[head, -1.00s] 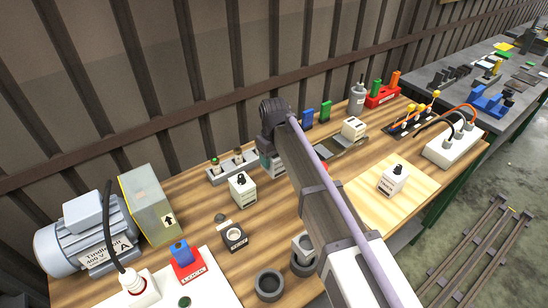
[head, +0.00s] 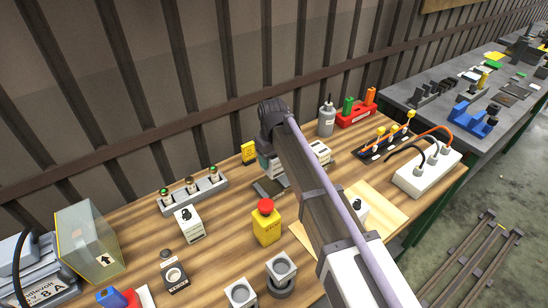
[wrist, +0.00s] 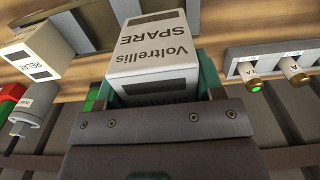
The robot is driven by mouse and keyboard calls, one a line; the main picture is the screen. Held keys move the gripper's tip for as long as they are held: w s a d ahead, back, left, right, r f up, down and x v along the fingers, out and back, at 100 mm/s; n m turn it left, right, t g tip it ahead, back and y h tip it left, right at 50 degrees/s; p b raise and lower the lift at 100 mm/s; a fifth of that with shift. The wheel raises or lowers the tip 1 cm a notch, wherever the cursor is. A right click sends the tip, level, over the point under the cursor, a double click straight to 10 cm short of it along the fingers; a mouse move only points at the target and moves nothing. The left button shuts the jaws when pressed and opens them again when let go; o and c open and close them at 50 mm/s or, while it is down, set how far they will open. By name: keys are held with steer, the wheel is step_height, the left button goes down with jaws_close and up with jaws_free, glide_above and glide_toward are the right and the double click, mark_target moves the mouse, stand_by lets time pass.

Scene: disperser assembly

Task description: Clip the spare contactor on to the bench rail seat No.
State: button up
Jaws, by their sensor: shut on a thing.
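My gripper (wrist: 160,88) is shut on the spare contactor (wrist: 158,55), a white block marked "Voltrellis SPARE", with teal fingers at both sides of it. In the head view my gripper (head: 268,166) is mostly hidden behind my arm, above the bench. The bench rail (head: 264,187) is a grey strip on the wood, partly hidden by my arm; it also shows at the upper left of the wrist view (wrist: 98,22). A white relay block (wrist: 36,52) is at the rail, left of the contactor; it also shows in the head view (head: 320,151). The seat number is not readable.
A strip with several lamps (head: 195,191) stands left of my gripper. A white block with a black knob (head: 188,223) and a yellow box with a red button (head: 266,226) stand nearer. A grey cylinder (head: 326,121) and a red holder (head: 356,116) stand farther right.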

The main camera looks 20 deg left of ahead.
steer(key=shift+s+a, duration=0.35)
steer(key=shift+s, duration=0.05)
steer(key=shift+w+d+f+b, duration=0.1)
steer(key=shift+f+b, duration=0.4)
step_height(320, 180, down, 5)
steer(key=b, duration=0.4)
steer(key=shift+r+b, duration=0.1)
steer(key=shift+b, duration=0.3)
stand_by(0.5)
steer(key=shift+f+b, duration=0.5)
steer(key=shift+f+b, duration=0.9)
steer(key=o, duration=1.2)
step_height(320, 180, up, 11)
steer(key=p, duration=1.1)
steer(key=shift+r, duration=0.15)
steer(key=shift+f, duration=0.2)
